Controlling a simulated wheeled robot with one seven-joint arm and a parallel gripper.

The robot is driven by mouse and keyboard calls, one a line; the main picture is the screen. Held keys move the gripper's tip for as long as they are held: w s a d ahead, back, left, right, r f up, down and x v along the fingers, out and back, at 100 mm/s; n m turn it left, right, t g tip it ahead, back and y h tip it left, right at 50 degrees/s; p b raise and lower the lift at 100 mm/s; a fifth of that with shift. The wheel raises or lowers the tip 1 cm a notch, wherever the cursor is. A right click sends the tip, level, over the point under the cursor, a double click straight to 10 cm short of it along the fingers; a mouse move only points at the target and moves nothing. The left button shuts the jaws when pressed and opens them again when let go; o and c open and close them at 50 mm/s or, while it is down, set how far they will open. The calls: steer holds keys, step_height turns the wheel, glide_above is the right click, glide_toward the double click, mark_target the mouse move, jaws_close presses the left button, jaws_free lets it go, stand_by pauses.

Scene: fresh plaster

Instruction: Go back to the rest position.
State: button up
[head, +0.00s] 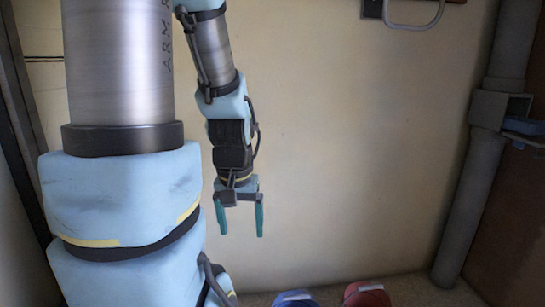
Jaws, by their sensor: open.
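My gripper (240,218) hangs at the end of my arm, left of the middle of the head view, pointing down. Its two teal fingers are spread apart with nothing between them. The plastered wall shows behind and between the fingers. My large arm links fill the left side of the view and hide what is behind them.
A blue rounded object (295,300) and a red one (366,294) show at the bottom edge, below and right of my gripper, cut off by the frame. A grey pipe (468,205) runs down the right side. A metal handle (412,24) is on the wall above. The plain wall between is clear.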

step_height(320, 180, up, 33)
steer(key=p, duration=3.1)
steer(key=shift+r, duration=0.15)
